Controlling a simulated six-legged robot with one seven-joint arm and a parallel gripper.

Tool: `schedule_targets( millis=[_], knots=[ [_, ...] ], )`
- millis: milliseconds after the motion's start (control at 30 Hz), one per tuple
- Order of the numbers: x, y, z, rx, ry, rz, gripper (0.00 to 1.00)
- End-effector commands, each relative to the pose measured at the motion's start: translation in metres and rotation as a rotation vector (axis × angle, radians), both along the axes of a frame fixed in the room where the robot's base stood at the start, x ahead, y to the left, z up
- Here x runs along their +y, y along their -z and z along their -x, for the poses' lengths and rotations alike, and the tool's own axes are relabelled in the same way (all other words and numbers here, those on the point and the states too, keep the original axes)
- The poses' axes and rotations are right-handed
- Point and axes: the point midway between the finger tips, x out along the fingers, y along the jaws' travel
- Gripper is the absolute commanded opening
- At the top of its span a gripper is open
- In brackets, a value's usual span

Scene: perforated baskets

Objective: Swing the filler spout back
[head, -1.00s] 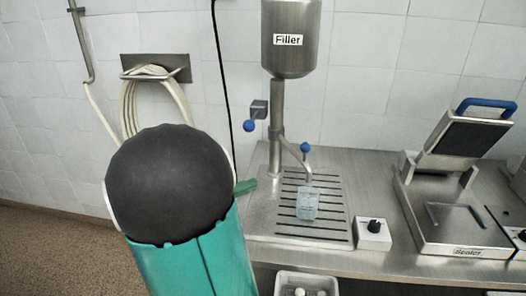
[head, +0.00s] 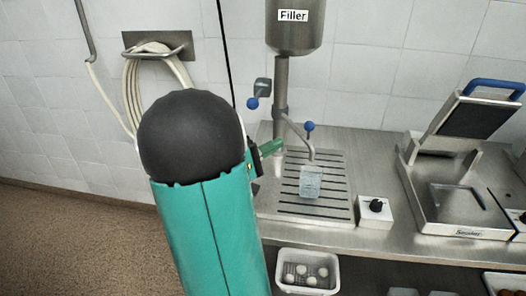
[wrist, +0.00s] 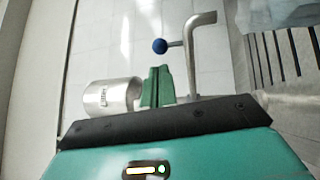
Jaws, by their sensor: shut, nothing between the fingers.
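The filler is a steel tank (head: 293,38) on a post. Its thin bent spout (head: 296,130) angles out to the right and ends over a clear container (head: 311,183) on the slotted drip tray (head: 333,207). My gripper (head: 271,147) is shut and empty, just left of the spout near the post. I see no contact.
A second blue-knobbed lever (head: 255,100) sticks out left of the post. A small dial box (head: 375,211) and an open sealer (head: 455,190) stand to the right. A perforated basket (head: 307,288) with several white balls sits below the counter. A hose (head: 130,90) hangs on the wall.

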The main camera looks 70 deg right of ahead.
Motion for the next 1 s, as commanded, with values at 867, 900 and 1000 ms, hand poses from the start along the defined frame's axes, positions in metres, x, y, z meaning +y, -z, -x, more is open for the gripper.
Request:
schedule_targets(
  millis=[867,900,1000],
  knots=[
    [-0.062,-0.015,0.045,0.0,-0.002,0.0,0.0],
    [-0.062,-0.015,0.045,0.0,-0.002,0.0,0.0],
    [-0.062,-0.015,0.045,0.0,-0.005,0.0,0.0]
  ],
)
